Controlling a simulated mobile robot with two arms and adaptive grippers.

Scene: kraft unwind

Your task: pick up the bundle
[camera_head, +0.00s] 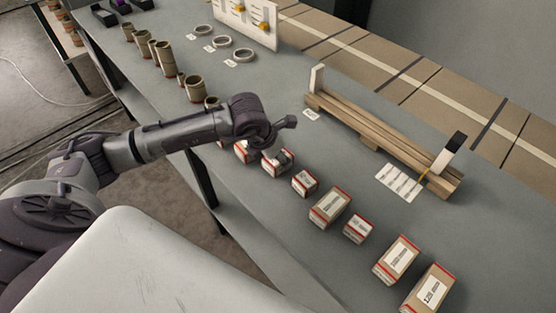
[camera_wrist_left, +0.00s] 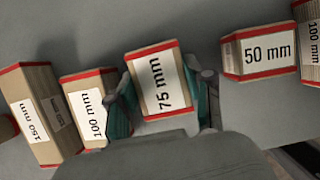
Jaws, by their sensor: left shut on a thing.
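The bundle marked 75 mm (camera_wrist_left: 157,82) is a tan block with red edges and a white label. In the left wrist view it sits between the two green-padded fingers of my left gripper (camera_wrist_left: 165,102), which is shut on it. In the head view the gripper (camera_head: 277,155) reaches down over the row of bundles, and its wrist hides part of the held one. I cannot tell whether the bundle is clear of the table. My right gripper is not in view.
Close neighbours are a 100 mm bundle (camera_wrist_left: 96,105) and a 50 mm bundle (camera_wrist_left: 258,52). More bundles, such as a large one (camera_head: 330,207), line the grey table's near edge (camera_head: 240,215). A wooden rack (camera_head: 385,140), cylinders (camera_head: 164,58) and rings (camera_head: 222,41) stand beyond.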

